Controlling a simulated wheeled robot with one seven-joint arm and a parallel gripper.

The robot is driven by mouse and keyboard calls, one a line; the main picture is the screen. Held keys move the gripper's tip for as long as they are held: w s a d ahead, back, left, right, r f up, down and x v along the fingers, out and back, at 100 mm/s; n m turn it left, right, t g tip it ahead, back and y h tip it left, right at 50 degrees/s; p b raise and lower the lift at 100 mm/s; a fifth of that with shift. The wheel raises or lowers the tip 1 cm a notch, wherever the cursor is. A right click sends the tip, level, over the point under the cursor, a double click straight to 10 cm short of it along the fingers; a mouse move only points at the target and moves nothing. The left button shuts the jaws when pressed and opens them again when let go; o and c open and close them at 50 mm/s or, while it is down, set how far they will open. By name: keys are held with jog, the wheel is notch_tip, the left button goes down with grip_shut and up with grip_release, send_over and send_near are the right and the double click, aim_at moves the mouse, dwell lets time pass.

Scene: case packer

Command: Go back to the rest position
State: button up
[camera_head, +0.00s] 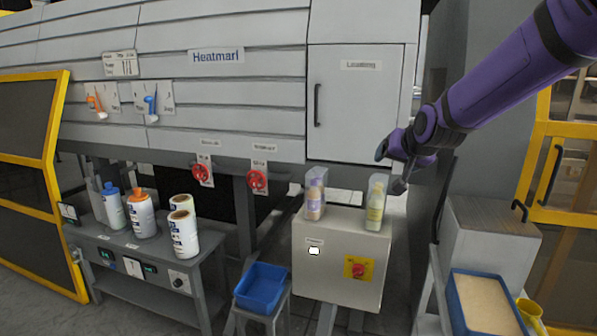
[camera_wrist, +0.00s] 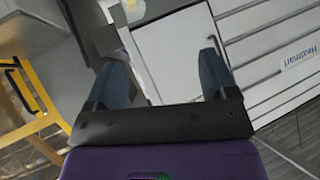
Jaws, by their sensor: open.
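My purple arm reaches in from the upper right in the head view. My gripper (camera_head: 398,184) hangs in front of the machine's right side, a little right of the grey Loading door (camera_head: 357,104) and above the control box. In the wrist view my gripper (camera_wrist: 168,80) shows two dark fingers spread apart with nothing between them. The door also shows past the fingers in the wrist view (camera_wrist: 172,55), and it is closed.
A grey control box (camera_head: 335,262) carries two bottles (camera_head: 315,193) (camera_head: 376,205), the right one close below my gripper. A blue bin (camera_head: 262,287) stands lower left. A bench (camera_head: 150,262) holds several containers. A filled blue crate (camera_head: 484,305) is at lower right.

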jog(key=s+d+r+n+g, duration=0.1)
jog(key=s+d+g, duration=0.1)
jog(key=s, duration=1.6)
jog(key=s+d+r+n+g+h, duration=0.1)
jog(key=s+d+g, duration=0.2)
jog(key=s, duration=1.6)
jog(key=shift+d, duration=1.1)
jog(key=shift+r, duration=0.1)
